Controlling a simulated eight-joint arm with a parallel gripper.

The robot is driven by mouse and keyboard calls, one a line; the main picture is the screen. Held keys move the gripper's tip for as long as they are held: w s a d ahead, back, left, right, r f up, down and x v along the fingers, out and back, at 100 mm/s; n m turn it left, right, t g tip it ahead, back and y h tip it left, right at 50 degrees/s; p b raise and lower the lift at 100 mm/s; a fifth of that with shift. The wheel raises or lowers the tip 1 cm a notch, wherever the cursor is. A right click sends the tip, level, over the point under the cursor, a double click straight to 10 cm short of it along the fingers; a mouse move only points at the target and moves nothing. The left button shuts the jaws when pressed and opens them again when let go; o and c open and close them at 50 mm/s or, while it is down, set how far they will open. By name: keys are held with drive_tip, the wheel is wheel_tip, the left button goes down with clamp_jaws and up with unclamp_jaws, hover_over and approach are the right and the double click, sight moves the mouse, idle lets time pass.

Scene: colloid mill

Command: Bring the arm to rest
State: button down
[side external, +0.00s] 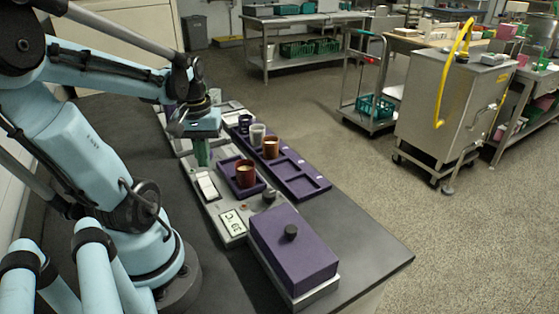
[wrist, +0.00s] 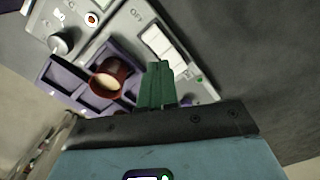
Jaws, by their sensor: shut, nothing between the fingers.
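My gripper (side external: 202,158) hangs over the grey control panel (side external: 232,222), left of the brown cup. In the wrist view its green fingers (wrist: 158,85) are together with nothing between them. They point down toward the panel beside the white rocker switches (side external: 207,187), which also show in the wrist view (wrist: 166,50). Whether the fingertips touch the panel cannot be told.
A brown cup (side external: 246,173) stands in a purple tray on the panel. A long purple rack (side external: 305,184) holds several cups. A purple box with a black knob (side external: 292,250) sits in front. The dark counter (side external: 362,244) is clear at right.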

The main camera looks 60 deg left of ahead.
drive_tip(key=w+d+r+m+t, duration=0.1)
drive_tip(key=w+d+m+t, duration=0.2)
drive_tip(key=w+d+m, duration=0.3)
drive_tip(key=w+d+r+m+t, duration=0.2)
drive_tip(key=w+d+m+t, duration=0.2)
drive_tip(key=d, duration=0.8)
drive_tip(key=shift+w+r+m, duration=0.3)
drive_tip(key=shift+w+m, duration=0.7)
drive_tip(key=shift+w, duration=0.2)
